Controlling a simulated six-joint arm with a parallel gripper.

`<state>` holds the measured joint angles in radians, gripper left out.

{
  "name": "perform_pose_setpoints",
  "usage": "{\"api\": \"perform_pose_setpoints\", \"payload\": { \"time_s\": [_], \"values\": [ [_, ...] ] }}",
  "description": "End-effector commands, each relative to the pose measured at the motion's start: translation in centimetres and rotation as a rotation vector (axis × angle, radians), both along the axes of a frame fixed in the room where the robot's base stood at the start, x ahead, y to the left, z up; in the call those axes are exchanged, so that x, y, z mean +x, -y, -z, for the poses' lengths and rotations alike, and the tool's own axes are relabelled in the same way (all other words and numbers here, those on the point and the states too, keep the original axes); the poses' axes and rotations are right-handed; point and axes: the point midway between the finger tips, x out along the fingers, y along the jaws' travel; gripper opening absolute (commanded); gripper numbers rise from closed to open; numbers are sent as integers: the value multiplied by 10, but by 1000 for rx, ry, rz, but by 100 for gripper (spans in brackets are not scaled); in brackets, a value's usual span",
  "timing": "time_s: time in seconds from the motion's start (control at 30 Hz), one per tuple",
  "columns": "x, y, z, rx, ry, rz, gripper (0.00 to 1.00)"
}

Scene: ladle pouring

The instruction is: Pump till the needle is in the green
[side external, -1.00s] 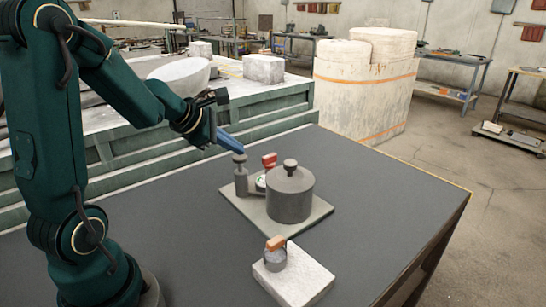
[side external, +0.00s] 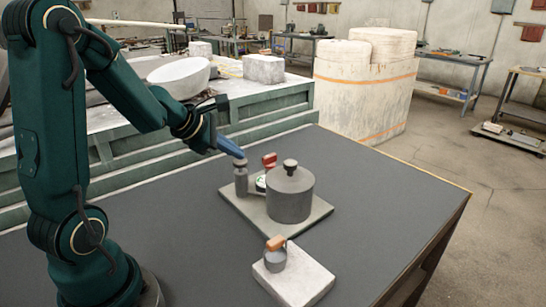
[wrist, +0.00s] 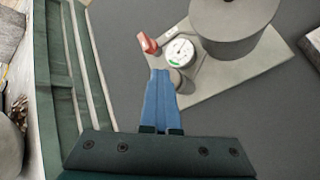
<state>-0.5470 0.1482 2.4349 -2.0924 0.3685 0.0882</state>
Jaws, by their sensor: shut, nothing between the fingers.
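The pump (side external: 241,183) is a slim grey cylinder with a knob on top, standing on a pale base plate (side external: 305,223). My gripper (side external: 240,155) is shut and empty, its blue fingertips against the top of the knob, which sits low, close to the pump body. In the wrist view the fingers (wrist: 160,95) partly cover the pump knob (wrist: 184,82). The round gauge (wrist: 180,52) has a white face with some green; its needle is too small to read. In the side view the gauge (side external: 261,183) is mostly hidden.
A grey lidded tank (side external: 290,195) stands on the plate to the right of the pump. A red handle (side external: 269,160) is behind the gauge. A pale block (side external: 300,283) with a small orange-handled part (side external: 276,250) lies in front. The right tabletop is clear.

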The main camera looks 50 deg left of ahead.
Motion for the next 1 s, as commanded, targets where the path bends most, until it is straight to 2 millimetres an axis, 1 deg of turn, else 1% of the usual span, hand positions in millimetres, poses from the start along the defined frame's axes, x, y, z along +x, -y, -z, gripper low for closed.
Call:
{"api": "perform_pose_setpoints", "payload": {
  "time_s": [0.5,0.77,0.87,1.0],
  "values": [
    [0,1,7,-2,-3,3,0],
    [0,1,7,-2,-3,3,0],
    [0,1,6,-1,-2,2,0],
    [0,0,-1,-2,1,3,0]
  ]
}}
